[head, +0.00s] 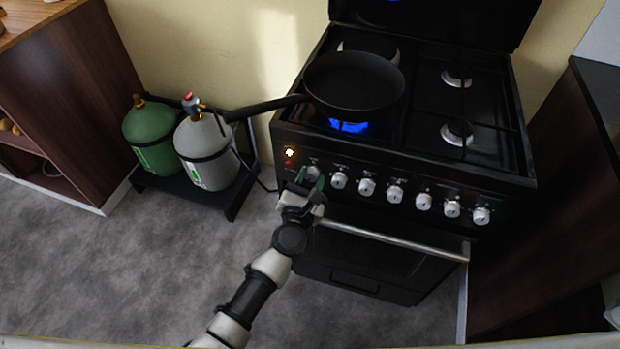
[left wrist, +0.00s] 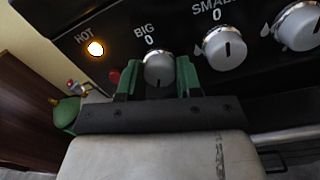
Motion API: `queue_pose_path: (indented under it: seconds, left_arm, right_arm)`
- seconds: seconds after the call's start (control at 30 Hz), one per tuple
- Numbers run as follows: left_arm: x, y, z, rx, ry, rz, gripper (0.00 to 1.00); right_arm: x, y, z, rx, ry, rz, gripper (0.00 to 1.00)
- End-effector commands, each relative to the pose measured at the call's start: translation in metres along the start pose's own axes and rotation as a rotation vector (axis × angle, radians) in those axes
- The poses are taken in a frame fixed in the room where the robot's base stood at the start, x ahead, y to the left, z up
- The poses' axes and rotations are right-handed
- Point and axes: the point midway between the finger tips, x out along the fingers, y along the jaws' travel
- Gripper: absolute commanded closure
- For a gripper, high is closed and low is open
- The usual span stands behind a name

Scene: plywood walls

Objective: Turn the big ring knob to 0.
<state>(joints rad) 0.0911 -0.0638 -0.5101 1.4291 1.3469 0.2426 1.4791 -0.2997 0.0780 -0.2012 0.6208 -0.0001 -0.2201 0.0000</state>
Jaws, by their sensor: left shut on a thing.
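The big ring knob (left wrist: 159,70) is silver and sits under the label "BIG 0" on the black stove panel in the left wrist view. Its dark mark is partly seen near the lower middle of its face; its exact setting is hard to read. My left gripper (left wrist: 158,82) has its green fingers on both sides of the knob and is shut on it. In the head view the left gripper (head: 311,183) covers most of the knob at the left end of the knob row. A blue flame (head: 348,126) burns under the pan. My right gripper is not in view.
A black pan (head: 354,82) sits on the front left burner, its handle reaching left. The small ring knob (left wrist: 225,47) is close on the right. The hot light (left wrist: 95,48) glows. An oven handle (head: 392,240) runs below. Gas bottles (head: 205,152) stand left.

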Motion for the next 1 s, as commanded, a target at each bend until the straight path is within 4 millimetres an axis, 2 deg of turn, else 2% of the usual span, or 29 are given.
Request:
queue_pose_path:
  seconds: [1.0]
  left_arm:
    - [0.0,0.0,-0.001,0.966,-0.039,-0.009,0.89]
  right_arm:
    - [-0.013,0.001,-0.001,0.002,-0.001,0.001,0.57]
